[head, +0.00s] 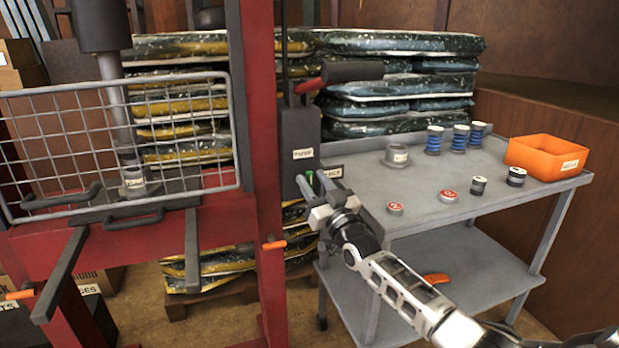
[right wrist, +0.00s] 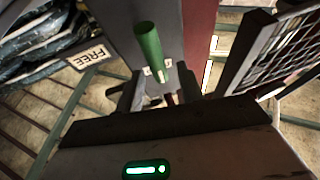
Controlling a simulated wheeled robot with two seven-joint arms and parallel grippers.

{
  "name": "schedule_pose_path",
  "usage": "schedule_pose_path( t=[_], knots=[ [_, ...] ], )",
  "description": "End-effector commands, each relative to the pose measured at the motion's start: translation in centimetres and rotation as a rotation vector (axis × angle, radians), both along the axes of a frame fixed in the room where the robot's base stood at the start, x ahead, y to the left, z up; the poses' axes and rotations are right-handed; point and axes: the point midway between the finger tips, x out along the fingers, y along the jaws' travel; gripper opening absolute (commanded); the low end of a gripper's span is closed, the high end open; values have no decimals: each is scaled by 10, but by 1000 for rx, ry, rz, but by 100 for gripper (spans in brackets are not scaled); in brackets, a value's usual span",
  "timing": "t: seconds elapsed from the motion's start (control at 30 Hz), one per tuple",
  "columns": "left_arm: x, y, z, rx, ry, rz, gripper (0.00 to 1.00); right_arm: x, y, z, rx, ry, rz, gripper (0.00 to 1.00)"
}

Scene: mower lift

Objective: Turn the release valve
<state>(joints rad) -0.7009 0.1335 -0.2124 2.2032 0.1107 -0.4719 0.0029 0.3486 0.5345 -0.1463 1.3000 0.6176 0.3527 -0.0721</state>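The release valve has a green handle (head: 309,176) low on the front of the dark pump unit (head: 299,135), beside a small label. In the right wrist view the green handle (right wrist: 149,45) is a slim rod pointing toward the camera. My right gripper (head: 316,188) is right at the valve in the head view and hides part of it. In the right wrist view the fingers of this gripper (right wrist: 158,92) stand apart, with the valve's base between or just beyond them. Contact cannot be made out. My left gripper is not in view.
A red press frame (head: 262,180) with a wire guard (head: 60,140) stands left. A grey cart (head: 430,215) at right holds springs, small pucks, a grey collar (head: 397,156) and an orange bin (head: 548,156). A dark lever (head: 350,72) sticks out above the pump unit. Stacked bags stand behind.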

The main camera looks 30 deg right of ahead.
Motion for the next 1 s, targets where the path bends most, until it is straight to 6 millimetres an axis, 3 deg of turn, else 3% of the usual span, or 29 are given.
schedule_pose_path(
  t=[0.2,0.53,0.67,1.0],
  knots=[
    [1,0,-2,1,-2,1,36,19,-1,7,1,1,0,38],
    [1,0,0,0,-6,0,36,21,-1,8,1,1,1,38],
    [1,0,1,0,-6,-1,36,21,-1,8,1,1,1,2],
    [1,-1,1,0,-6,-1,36,21,-1,8,22,-4,1,0]
  ],
)
